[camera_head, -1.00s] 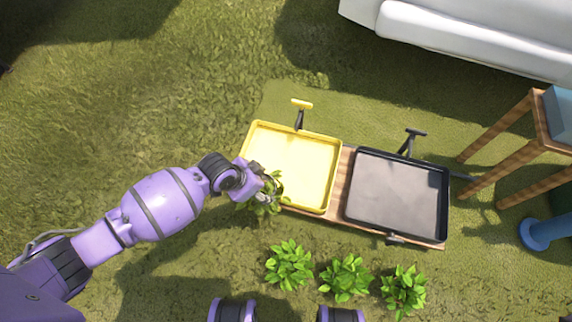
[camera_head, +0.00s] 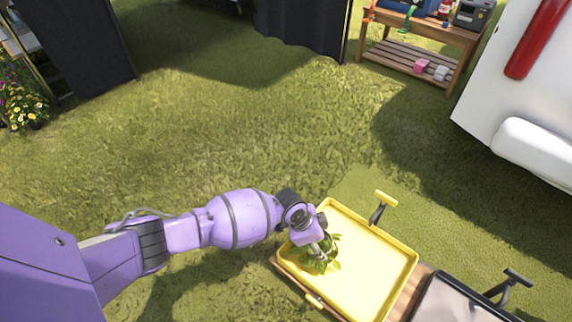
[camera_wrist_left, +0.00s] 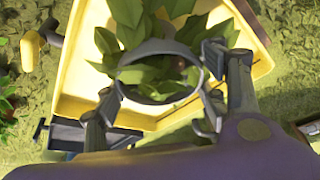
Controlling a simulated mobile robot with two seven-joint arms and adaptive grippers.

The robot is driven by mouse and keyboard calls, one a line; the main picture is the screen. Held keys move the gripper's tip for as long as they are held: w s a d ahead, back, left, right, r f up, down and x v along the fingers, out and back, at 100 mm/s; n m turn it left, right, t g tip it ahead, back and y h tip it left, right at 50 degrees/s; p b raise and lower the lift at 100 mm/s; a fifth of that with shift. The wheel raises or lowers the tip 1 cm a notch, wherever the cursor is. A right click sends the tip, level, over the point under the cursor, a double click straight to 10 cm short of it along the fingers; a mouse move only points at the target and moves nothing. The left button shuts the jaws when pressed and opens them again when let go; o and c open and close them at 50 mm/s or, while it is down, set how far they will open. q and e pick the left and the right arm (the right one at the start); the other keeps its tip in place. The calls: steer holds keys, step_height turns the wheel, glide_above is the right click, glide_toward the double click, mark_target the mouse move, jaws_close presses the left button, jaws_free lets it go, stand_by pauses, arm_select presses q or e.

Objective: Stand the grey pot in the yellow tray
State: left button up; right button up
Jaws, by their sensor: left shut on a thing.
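The yellow tray (camera_head: 372,262) sits on a wooden bench at the lower right of the head view. It also shows in the left wrist view (camera_wrist_left: 68,85). My left gripper (camera_head: 322,240) is over the tray's left part. In the left wrist view its fingers (camera_wrist_left: 160,95) are shut on the rim of the grey pot (camera_wrist_left: 150,48), with green leaves in and around it. In the head view the leaves (camera_head: 320,258) show below the gripper and the pot itself is mostly hidden. I cannot tell whether the pot touches the tray floor. My right gripper is not in view.
A black tray (camera_head: 455,300) stands right of the yellow one on the wooden bench (camera_head: 290,275). Each tray has an upright handle. Open grass lies beyond. A wooden table (camera_head: 420,55) and a white vehicle (camera_head: 520,100) are at the upper right.

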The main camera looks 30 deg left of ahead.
arm_select(q)
steer(key=f, duration=0.1)
steer(key=f+b, duration=0.1)
steer(key=shift+w+d+f, duration=0.1)
steer(key=shift+w+f, duration=0.1)
steer(key=shift+f, duration=0.15)
steer(key=shift+r, duration=0.1)
steer(key=o, duration=1.3)
steer(key=shift+o, duration=0.6)
